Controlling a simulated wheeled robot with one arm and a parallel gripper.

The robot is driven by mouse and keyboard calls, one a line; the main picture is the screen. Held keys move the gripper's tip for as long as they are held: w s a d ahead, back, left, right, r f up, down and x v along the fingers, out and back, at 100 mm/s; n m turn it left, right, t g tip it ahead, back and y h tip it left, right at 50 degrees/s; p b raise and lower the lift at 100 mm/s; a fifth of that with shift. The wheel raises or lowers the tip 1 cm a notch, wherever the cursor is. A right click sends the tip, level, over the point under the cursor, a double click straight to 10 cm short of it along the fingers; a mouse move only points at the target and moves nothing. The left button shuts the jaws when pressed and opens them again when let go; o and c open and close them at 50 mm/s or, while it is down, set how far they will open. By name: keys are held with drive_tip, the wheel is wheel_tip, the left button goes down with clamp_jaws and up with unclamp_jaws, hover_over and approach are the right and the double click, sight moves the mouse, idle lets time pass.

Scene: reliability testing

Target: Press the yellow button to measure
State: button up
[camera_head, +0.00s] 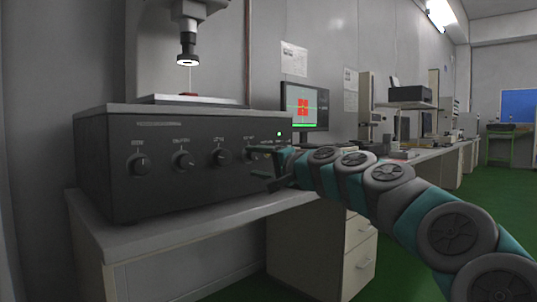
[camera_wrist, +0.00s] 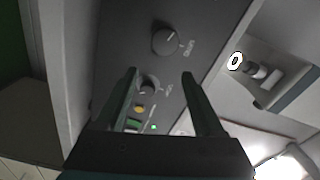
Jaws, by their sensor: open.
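The yellow button (camera_wrist: 139,109) shows in the wrist view as a small round spot on the dark front panel of the measuring box (camera_head: 190,165). It lies between a knob (camera_wrist: 149,86) and a green button (camera_wrist: 133,124), close beside my left finger in the picture. My gripper (camera_wrist: 160,73) is open and empty, its two fingers spread in front of the panel. In the head view my gripper (camera_head: 262,174) is at the right end of the panel and hides the yellow button. I cannot tell whether a finger touches the panel.
The box stands on a grey bench (camera_head: 150,238) and has several knobs and a lit green lamp (camera_head: 279,133). A lens column (camera_head: 188,45) hangs above a plate on the box. A monitor (camera_head: 303,106) with a red mark stands behind my arm.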

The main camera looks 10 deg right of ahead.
clamp_jaws()
idle(0.3)
idle(1.1)
